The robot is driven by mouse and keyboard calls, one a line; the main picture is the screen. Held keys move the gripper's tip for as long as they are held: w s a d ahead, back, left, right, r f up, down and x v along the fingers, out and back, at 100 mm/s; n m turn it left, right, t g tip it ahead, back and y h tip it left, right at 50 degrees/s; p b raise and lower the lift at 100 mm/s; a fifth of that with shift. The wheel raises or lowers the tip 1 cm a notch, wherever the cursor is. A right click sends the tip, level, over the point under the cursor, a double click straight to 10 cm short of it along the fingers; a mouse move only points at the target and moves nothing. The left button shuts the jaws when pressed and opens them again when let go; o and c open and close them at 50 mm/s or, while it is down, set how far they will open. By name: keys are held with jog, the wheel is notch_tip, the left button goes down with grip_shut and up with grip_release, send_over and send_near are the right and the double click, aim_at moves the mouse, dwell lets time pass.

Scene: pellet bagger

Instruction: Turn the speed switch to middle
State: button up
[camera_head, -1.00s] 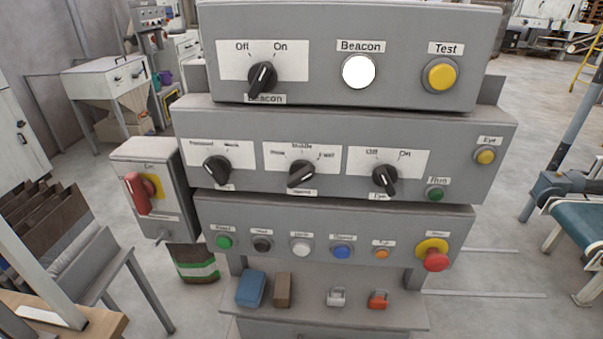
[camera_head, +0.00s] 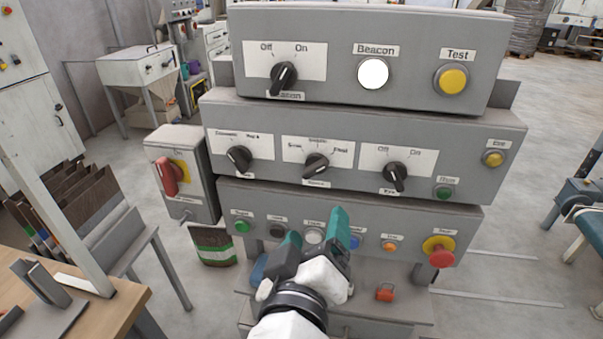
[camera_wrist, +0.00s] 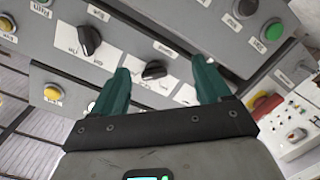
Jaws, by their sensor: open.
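The speed switch (camera_head: 316,165) is the black knob in the middle of the panel's second row, under a white label reading slow, middle and fast. Its handle is tilted from lower left to upper right, toward the fast side. My gripper (camera_head: 314,228) is open and empty, its teal fingers in front of the lower button row, below the speed switch in the head view. In the wrist view, which is upside down, the speed switch (camera_wrist: 154,69) shows between and beyond the fingers of my gripper (camera_wrist: 162,82), apart from them.
A mode knob (camera_head: 239,158) and an on/off knob (camera_head: 396,176) flank the switch. Above is the beacon box with its knob (camera_head: 284,77). Below are several push buttons and a red emergency stop (camera_head: 440,253). A red-handled isolator (camera_head: 166,177) stands left.

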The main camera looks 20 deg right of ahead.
aim_at(314, 173)
notch_tip(314, 173, up, 4)
jog(key=a+t, duration=0.1)
jog(key=a, duration=0.1)
jog(key=shift+h, duration=0.3)
jog(key=p+x, duration=0.2)
jog(key=x, duration=0.8)
jog(key=shift+c, duration=0.2)
jog(key=c, duration=1)
